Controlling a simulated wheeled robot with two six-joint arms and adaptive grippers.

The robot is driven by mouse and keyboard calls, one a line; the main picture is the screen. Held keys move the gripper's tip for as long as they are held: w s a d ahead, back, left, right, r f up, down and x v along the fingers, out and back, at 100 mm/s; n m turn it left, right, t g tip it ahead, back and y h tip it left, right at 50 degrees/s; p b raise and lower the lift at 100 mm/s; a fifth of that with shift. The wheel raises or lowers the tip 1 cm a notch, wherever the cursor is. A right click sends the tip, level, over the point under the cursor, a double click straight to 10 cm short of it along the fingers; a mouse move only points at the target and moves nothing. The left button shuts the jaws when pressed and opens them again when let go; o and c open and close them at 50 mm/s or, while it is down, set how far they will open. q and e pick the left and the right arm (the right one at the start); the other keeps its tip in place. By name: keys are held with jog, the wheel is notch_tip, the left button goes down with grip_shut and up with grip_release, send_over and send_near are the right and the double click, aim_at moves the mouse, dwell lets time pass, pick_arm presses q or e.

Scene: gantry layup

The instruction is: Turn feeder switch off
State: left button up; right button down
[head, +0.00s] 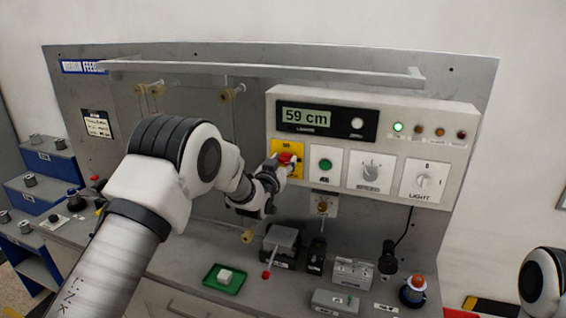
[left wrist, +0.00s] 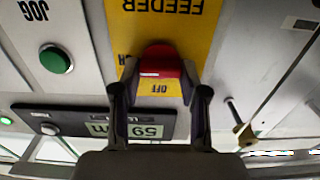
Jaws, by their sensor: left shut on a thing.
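The feeder switch is a red knob (head: 287,158) on a yellow plate (head: 278,146) at the left end of the control panel. In the left wrist view, upside down, the red knob (left wrist: 160,62) stands on the yellow plate (left wrist: 188,32) lettered FEEDER, with the word OFF showing beside the knob. My left gripper (head: 279,166) is shut on the red knob, with one finger on each side of it; its fingers also show in the left wrist view (left wrist: 161,92). I cannot tell which way the knob points. My right gripper is out of view.
A display (head: 307,117) reading 59 cm is above. A rail (head: 270,72) crosses higher up. A green tray (head: 211,281) and small devices stand on the bench below.

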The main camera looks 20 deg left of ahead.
pick_arm(q)
jog(key=shift+f+n+b, duration=0.2)
jog(key=shift+n+b, duration=0.6)
jog(key=shift+b, duration=0.45)
jog(key=n+b, duration=0.6)
jog(key=shift+a+f, duration=0.1)
jog(key=shift+a, duration=0.05)
jog(key=n+b, duration=0.4)
jog(key=n, duration=0.1)
jog(key=n+b, duration=0.2)
jog(key=n, duration=0.3)
jog(key=shift+n, duration=0.3)
jog(key=o, duration=1.1)
jog(key=shift+o, duration=0.2)
